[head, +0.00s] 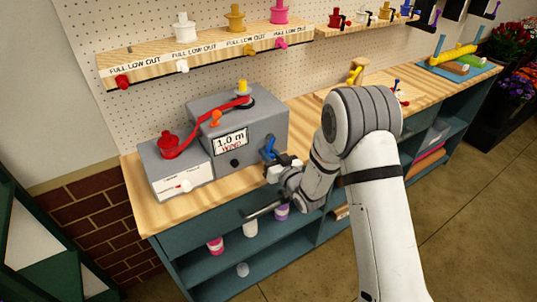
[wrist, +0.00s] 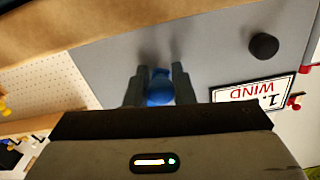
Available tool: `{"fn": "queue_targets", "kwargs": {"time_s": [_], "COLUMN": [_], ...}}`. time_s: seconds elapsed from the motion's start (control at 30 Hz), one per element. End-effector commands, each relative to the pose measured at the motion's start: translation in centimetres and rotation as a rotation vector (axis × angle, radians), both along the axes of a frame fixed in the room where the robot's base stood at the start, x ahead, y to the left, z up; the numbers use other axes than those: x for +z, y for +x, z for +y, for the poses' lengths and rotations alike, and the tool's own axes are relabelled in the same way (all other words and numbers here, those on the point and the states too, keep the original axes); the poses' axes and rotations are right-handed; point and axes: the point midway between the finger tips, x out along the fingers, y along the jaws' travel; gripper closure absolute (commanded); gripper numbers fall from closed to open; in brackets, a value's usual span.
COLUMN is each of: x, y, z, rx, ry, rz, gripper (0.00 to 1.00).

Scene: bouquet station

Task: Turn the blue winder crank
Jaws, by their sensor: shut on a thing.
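The blue winder crank (head: 269,148) is on the front right of the grey winder box (head: 265,125). My gripper (head: 272,162) is at the crank, in front of the box. In the wrist view, my gripper (wrist: 160,85) has its two fingers on either side of the round blue crank knob (wrist: 160,88) and is shut on it. The crank's arm and pivot are mostly hidden behind the gripper.
A black knob (wrist: 264,46) sits on the box face near the display. A red ribbon (head: 205,130) runs from a red spool (head: 167,142) on a lower grey box to the winder top. Labelled spool shelves (head: 190,48) hang on the pegboard. Cups stand on the shelf below the wooden bench (head: 225,195).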

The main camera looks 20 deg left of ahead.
Motion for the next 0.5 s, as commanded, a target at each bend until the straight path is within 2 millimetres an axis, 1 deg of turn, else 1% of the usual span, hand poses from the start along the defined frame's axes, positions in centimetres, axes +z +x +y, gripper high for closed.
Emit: {"fn": "queue_targets", "kwargs": {"time_s": [0.27, 0.5], "x": [0.07, 0.73], "y": [-0.45, -1.03], "z": [0.42, 0.91], "rx": [0.004, 0.005], "ry": [0.092, 0.232], "rz": [0.099, 0.260], "gripper": [1.00, 1.00]}}
